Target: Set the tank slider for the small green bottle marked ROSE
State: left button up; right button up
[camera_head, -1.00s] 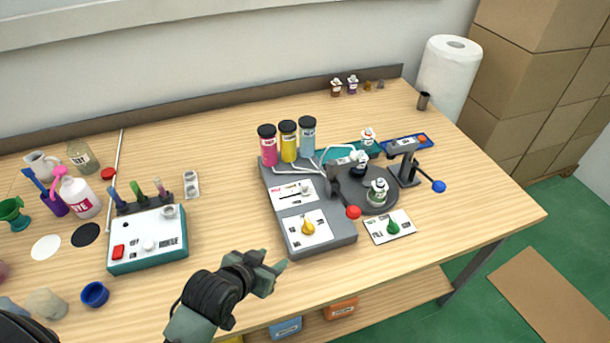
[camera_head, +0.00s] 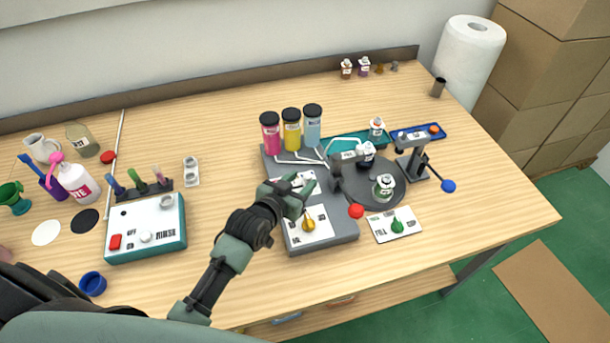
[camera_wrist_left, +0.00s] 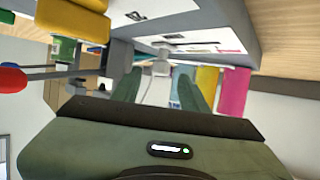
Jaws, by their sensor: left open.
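The grey dispensing machine (camera_head: 345,234) stands mid-table with pink (camera_head: 270,134), yellow (camera_head: 291,130) and blue (camera_head: 313,126) tanks at its back. Its white slider panel (camera_head: 307,177) is partly hidden by my left gripper (camera_head: 299,194), which is open over it. In the left wrist view, a small grey knob (camera_wrist_left: 161,67) shows beyond and between the open fingers (camera_wrist_left: 168,90); contact cannot be told. A small greenish bottle (camera_head: 383,188) with a white label stands on the dark turntable (camera_head: 370,200); its lettering is too small to read. My right gripper is not in view.
A yellow dial (camera_head: 308,224) sits on the machine's front. A red-ball lever (camera_head: 356,211) and blue-ball lever (camera_head: 448,186) flank the turntable. A green knob (camera_head: 398,226) is on a card at right.

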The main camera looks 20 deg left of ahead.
aim_at(307, 180)
pick_arm(q)
jog(key=shift+x, duration=1.35)
jog(key=shift+s, duration=0.1)
grip_shut()
dwell(0.3)
